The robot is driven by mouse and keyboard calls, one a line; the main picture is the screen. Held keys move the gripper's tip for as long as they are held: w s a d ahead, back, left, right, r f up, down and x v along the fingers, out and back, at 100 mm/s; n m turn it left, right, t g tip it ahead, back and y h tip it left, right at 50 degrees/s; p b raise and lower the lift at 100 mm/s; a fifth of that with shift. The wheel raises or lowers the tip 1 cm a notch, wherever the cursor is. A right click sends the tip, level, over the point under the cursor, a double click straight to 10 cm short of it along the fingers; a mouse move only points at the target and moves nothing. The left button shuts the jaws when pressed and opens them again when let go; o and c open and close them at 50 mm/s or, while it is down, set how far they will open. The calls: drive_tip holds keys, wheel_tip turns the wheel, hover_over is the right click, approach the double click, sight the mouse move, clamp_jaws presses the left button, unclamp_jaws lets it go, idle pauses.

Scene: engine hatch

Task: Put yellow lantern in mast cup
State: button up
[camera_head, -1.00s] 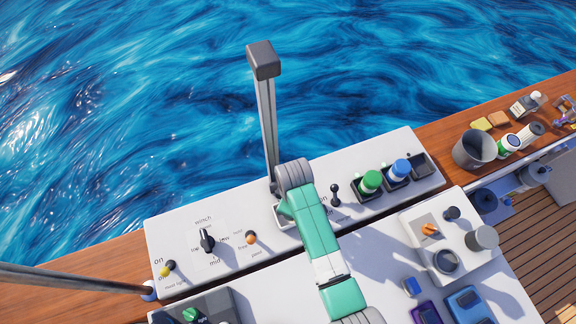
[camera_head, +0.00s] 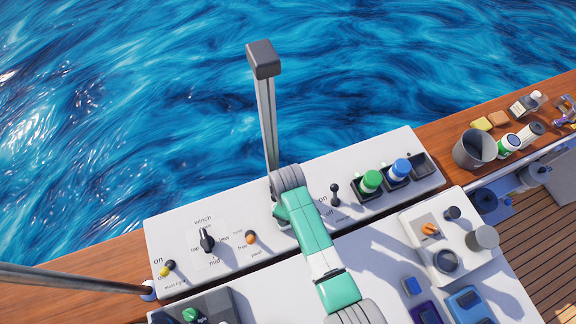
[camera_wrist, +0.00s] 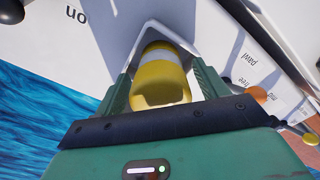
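The yellow lantern (camera_wrist: 160,80), with a pale band, lies between the two green fingers of my gripper (camera_wrist: 163,82) in the wrist view. The fingers are close on both sides of it; I cannot tell whether they press on it. A white angular rim (camera_wrist: 150,30) surrounds the lantern's far part; whether this is the mast cup is unclear. In the head view my arm hides the gripper and lantern, just in front of the foot of a grey mast (camera_head: 267,125) with a dark box on top. No mast cup can be made out there.
The white panel carries a black winch knob (camera_head: 207,240), an orange knob (camera_head: 251,238) and a black lever (camera_head: 335,192). Green (camera_head: 370,181) and blue (camera_head: 400,168) capped items stand in dark holders to the right. A grey bucket (camera_head: 474,150) stands on the wooden edge. Water lies beyond.

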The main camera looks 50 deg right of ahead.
wheel_tip(320, 180, up, 12)
drive_tip(key=shift+r+p, duration=0.15)
drive_tip(key=shift+p, duration=0.35)
idle(0.4)
